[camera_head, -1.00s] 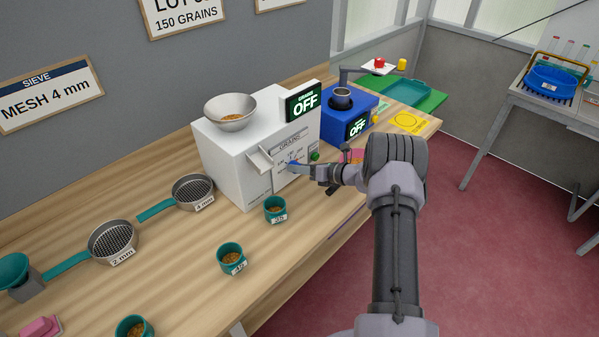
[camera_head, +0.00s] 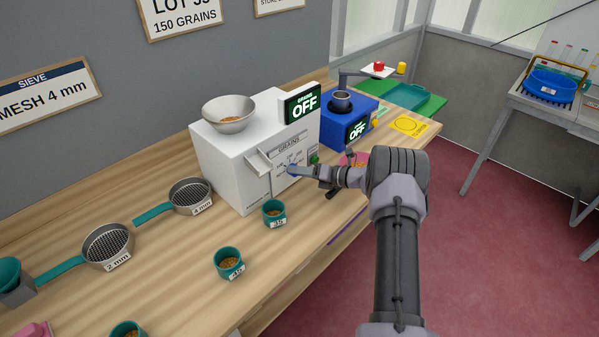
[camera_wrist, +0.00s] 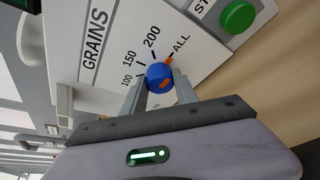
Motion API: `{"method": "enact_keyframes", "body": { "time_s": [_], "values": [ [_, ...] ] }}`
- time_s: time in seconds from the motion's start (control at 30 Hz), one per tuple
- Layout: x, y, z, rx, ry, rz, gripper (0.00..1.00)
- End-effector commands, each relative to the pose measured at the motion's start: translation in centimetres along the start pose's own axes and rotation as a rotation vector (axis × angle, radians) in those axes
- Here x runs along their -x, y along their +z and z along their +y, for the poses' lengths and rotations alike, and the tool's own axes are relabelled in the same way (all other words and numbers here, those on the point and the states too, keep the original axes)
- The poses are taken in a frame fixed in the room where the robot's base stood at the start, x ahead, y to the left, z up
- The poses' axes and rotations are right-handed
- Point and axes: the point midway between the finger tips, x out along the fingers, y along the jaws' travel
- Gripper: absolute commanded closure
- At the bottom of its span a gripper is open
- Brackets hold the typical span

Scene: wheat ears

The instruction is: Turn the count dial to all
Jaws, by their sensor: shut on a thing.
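The count dial is a blue knob (camera_wrist: 157,76) on the grain counter's white front panel, with labels 100, 150, 200 and ALL around it. An orange mark sits at the knob's edge on the side toward ALL, and another orange mark is on its face. My gripper (camera_wrist: 160,88) is shut on the knob, one finger on each side. In the head view my gripper (camera_head: 304,170) reaches the front of the white counter (camera_head: 235,160) from the right. The knob is small there and partly hidden by the gripper.
A green button (camera_wrist: 238,17) is close beside the dial. A metal bowl (camera_head: 229,113) sits on top. A blue machine (camera_head: 352,118) stands to the right. Teal cups (camera_head: 274,212) and sieves (camera_head: 108,246) lie in front and left.

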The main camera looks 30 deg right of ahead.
Motion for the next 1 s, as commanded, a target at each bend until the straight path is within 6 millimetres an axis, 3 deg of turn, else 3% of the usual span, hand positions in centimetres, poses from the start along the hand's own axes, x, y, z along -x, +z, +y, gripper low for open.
{"method": "enact_keyframes", "body": {
  "time_s": [0.1, 0.13, 0.23, 0.53, 0.63, 0.77, 1.0],
  "values": [
    [0.0, 0.1, 0.0, -0.001, 0.001, -0.003, 1.0],
    [0.0, 0.1, 0.0, -0.001, 0.001, -0.003, 0.61],
    [0.0, 0.1, 0.0, 0.0, 0.0, -0.002, 0.43],
    [0.1, 0.1, 0.0, 0.0, 0.0, -0.001, 0.43],
    [0.9, 0.1, 0.0, 0.0, -0.002, -0.002, 0.43],
    [3.6, 0.2, 0.0, -0.002, -0.003, -0.004, 0.43],
    [10.8, 0.3, 0.1, 0.0, -0.003, -0.005, 0.43]
  ]
}}
